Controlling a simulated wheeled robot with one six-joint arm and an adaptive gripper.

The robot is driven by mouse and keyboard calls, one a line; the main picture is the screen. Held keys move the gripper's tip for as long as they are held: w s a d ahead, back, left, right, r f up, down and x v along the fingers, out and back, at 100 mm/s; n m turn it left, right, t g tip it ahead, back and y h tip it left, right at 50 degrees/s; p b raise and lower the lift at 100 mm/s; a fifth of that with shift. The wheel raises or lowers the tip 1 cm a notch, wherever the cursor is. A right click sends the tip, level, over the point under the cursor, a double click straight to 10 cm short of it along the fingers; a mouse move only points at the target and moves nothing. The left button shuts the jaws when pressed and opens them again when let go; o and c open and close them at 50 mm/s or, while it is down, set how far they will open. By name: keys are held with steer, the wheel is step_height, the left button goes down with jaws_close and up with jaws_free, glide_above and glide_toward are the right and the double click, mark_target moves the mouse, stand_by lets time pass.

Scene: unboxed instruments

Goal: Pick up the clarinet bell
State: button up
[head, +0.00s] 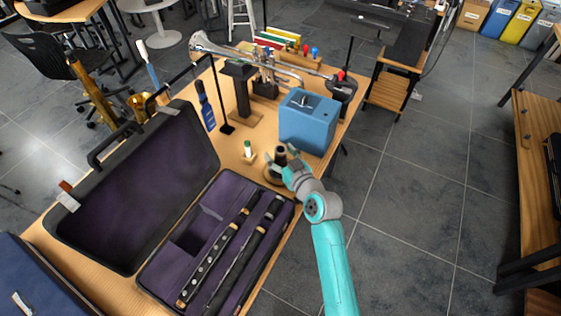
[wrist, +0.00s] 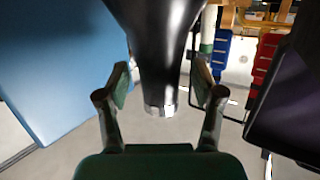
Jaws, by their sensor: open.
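The clarinet bell (wrist: 160,60) is black and tapered, with a silver ring at its narrow end. In the wrist view it lies between the fingers of my gripper (wrist: 160,92), which is open, with a visible gap on each side. Its wide end runs out of the top of that view. In the head view the bell (head: 281,151) is a small dark shape on the table, partly hidden by my gripper (head: 283,163).
A blue box (head: 308,121) stands close behind the bell. An open black case (head: 154,284) with purple lining holds dark clarinet joints (head: 240,253) to the left. A small white bottle (head: 247,149) stands nearby.

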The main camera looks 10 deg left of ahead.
steer(key=c, duration=1.3)
jaws_close()
steer(key=shift+r, duration=0.1)
